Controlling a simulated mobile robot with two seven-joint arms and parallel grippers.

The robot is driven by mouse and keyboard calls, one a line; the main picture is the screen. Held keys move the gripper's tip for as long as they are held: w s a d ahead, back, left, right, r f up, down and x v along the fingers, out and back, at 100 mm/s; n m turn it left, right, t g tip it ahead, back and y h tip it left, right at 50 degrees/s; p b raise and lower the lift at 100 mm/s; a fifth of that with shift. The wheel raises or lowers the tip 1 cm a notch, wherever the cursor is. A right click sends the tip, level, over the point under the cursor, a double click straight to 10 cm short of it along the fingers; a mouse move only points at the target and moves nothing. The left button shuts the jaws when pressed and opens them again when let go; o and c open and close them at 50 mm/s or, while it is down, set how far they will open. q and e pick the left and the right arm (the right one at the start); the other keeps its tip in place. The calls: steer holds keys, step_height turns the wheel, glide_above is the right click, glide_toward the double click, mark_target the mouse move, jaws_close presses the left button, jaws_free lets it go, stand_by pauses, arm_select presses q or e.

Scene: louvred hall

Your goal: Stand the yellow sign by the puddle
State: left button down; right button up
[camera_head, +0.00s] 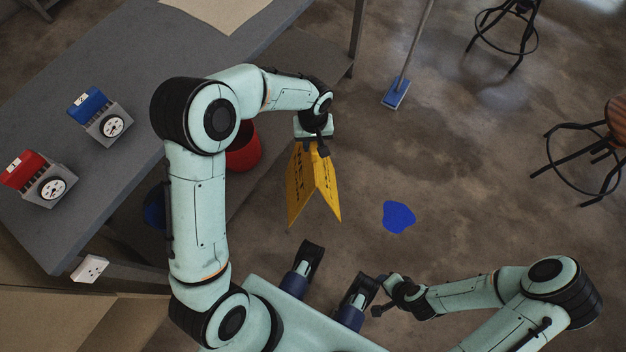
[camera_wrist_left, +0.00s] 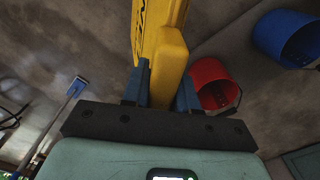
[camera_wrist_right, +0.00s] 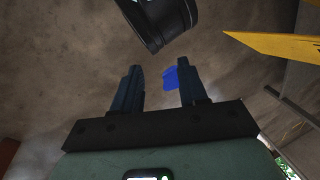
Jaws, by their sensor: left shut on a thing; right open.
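The yellow sign (camera_head: 299,190) hangs upright below my left gripper (camera_head: 317,147), its two panels spread like a tent. My left gripper is shut on its top edge; the left wrist view shows the sign (camera_wrist_left: 171,60) between the fingers (camera_wrist_left: 160,92). I cannot tell whether its lower edges touch the floor. The blue puddle (camera_head: 398,217) lies flat on the floor, right of the sign and apart from it. My right gripper (camera_head: 379,294) is open and empty, nearer to me than the puddle. The puddle (camera_wrist_right: 170,79) shows beyond its fingers (camera_wrist_right: 159,68).
A red bucket (camera_head: 245,153) and a partly hidden blue bucket (camera_head: 154,208) stand left of the sign. A grey table (camera_head: 70,150) holds two gauge boxes. A blue-headed mop (camera_head: 397,93) and stools (camera_head: 590,165) stand farther off. Floor around the puddle is clear.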

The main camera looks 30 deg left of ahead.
arm_select(q)
steer(key=shift+w+a+f+n+b, duration=0.3)
steer(key=shift+n+b, duration=0.3)
steer(key=shift+b, duration=0.4)
steer(key=shift+s+a+f, duration=0.1)
steer(key=shift+s+f, duration=0.05)
steer(key=shift+f, duration=0.1)
arm_select(e)
steer(key=w+d+f+t+b, duration=0.2)
steer(key=w+d+f+b, duration=0.1)
steer(key=w+f, duration=0.3)
arm_select(q)
step_height(320, 180, down, 19)
steer(key=b, duration=0.2)
arm_select(e)
steer(key=s+f+g, duration=0.2)
steer(key=s+f, duration=0.2)
steer(key=s, duration=0.1)
steer(key=shift+d+f+m+h, duration=0.2)
steer(key=shift+d+m+h, duration=0.1)
steer(key=shift+h, duration=0.1)
arm_select(q)
steer(key=shift+f, duration=0.1)
steer(key=shift+f, duration=0.1)
steer(key=c, duration=0.9)
jaws_free()
arm_select(e)
steer(key=shift+s+f, duration=0.15)
